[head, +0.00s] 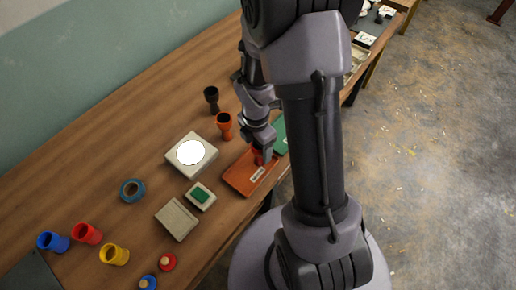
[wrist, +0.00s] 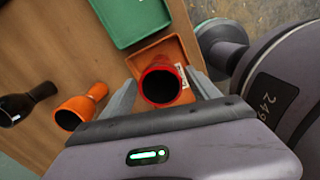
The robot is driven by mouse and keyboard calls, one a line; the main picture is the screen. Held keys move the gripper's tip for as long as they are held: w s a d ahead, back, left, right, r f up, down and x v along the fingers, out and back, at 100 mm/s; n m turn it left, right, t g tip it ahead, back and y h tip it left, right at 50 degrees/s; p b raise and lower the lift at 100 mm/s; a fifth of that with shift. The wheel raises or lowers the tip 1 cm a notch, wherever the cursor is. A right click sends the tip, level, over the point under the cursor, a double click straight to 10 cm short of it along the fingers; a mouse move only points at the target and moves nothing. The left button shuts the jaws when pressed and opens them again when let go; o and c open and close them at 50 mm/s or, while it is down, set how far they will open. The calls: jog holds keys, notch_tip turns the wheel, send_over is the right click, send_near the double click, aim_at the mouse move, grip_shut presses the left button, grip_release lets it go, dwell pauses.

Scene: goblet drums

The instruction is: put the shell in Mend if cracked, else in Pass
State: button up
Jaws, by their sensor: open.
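The shell (wrist: 160,82), red with a dark hollow inside, stands mouth up at the orange tray (wrist: 187,50) in the wrist view. My gripper (head: 264,155) is over that tray in the head view, its jaws open, with one finger on either side of the shell. A little of the shell's red shows under the gripper in the head view. No crack shows on the visible rim; the shell's lower sides are hidden. The green tray (wrist: 132,18) lies beside the orange one. The orange tray has a white label (head: 258,174), too small to read.
An orange goblet (head: 225,124) and a black goblet (head: 211,98) stand left of the gripper. A pale box with a bright white disc (head: 190,152), a blue ring (head: 132,190), a green-topped box (head: 201,195) and several coloured cups sit nearer the left. Bare wood lies between them.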

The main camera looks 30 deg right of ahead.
jog(key=r+p, duration=0.1)
jog(key=r, duration=0.2)
jog(key=r+p, duration=0.1)
jog(key=r, duration=0.2)
jog(key=r+p, duration=0.1)
jog(key=r, duration=0.2)
jog(key=shift+a+r, duration=0.3)
jog(key=shift+r, duration=0.05)
jog(key=s+a+r+m+t, duration=0.2)
jog(key=s+a+r+m, duration=0.1)
jog(key=r+m, duration=0.4)
jog(key=s+a+r+m+t+y, duration=0.1)
jog(key=s+a+r+m, duration=0.3)
jog(key=m, duration=0.5)
jog(key=s+a+r+m+t+y, duration=0.1)
jog(key=s+a+r+m, duration=0.3)
jog(key=r, duration=0.6)
jog(key=a+m+t, duration=0.1)
jog(key=a+m, duration=0.1)
jog(key=m, duration=0.1)
jog(key=shift+s+a+r+m+t, duration=0.2)
jog(key=shift+a+m+t, duration=0.1)
jog(key=shift+m+t, duration=0.1)
jog(key=shift+f, duration=0.1)
